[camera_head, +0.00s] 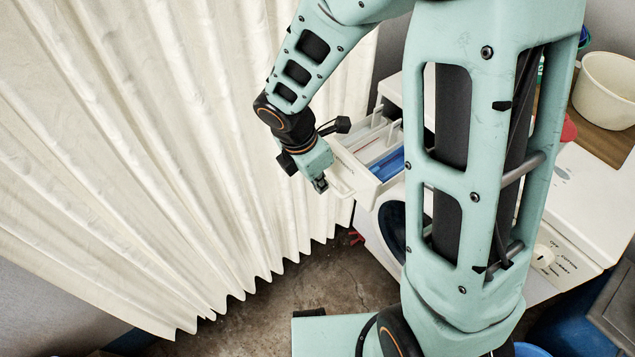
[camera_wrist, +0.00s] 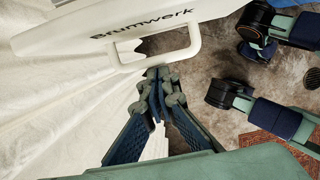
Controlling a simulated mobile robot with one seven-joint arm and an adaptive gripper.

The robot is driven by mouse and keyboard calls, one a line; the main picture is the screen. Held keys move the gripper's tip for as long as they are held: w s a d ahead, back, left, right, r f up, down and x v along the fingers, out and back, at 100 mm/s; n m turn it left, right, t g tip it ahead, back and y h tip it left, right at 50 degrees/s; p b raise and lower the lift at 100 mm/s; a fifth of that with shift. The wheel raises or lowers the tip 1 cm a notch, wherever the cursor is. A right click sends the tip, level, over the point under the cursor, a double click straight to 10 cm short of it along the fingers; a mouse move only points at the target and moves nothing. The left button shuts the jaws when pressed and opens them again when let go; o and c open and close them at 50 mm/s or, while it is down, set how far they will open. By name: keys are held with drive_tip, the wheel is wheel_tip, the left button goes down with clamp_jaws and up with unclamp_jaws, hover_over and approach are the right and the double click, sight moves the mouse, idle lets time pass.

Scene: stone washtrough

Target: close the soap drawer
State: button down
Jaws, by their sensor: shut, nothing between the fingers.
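The soap drawer (camera_head: 347,160) is a white tray with several compartments, one of them blue. It stands pulled out of the white washing machine (camera_head: 585,195), and my arm's column hides part of the machine. In the wrist view the drawer front (camera_wrist: 100,38) carries the word "Brumwerk" and a loop handle (camera_wrist: 196,38). My gripper (camera_head: 320,185) is shut and empty, in front of the drawer by the handle. In the wrist view its fingertips (camera_wrist: 158,75) meet just beside the handle's outer bar. I cannot tell whether they touch it.
A pleated cream curtain (camera_head: 150,130) hangs close on the left of the gripper. A cream bucket (camera_head: 608,88) stands on a wooden board on the machine's top. The machine's round dark door (camera_head: 391,226) is below the drawer. The brown floor (camera_head: 345,275) shows below.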

sight(385, 149)
drive_tip(key=shift+d, duration=0.1)
drive_tip(key=w+d+p, duration=0.2)
drive_tip(key=w+d, duration=0.1)
drive_tip(key=d, duration=0.2)
drive_tip(key=w+d+p, duration=0.3)
drive_tip(key=w+d, duration=0.1)
drive_tip(key=d, duration=0.2)
drive_tip(key=w+d+p, duration=0.3)
drive_tip(key=w+d, duration=0.1)
drive_tip(key=d, duration=0.1)
drive_tip(key=shift+d, duration=0.15)
drive_tip(key=shift+w+d+r, duration=0.1)
drive_tip(key=shift+w, duration=0.05)
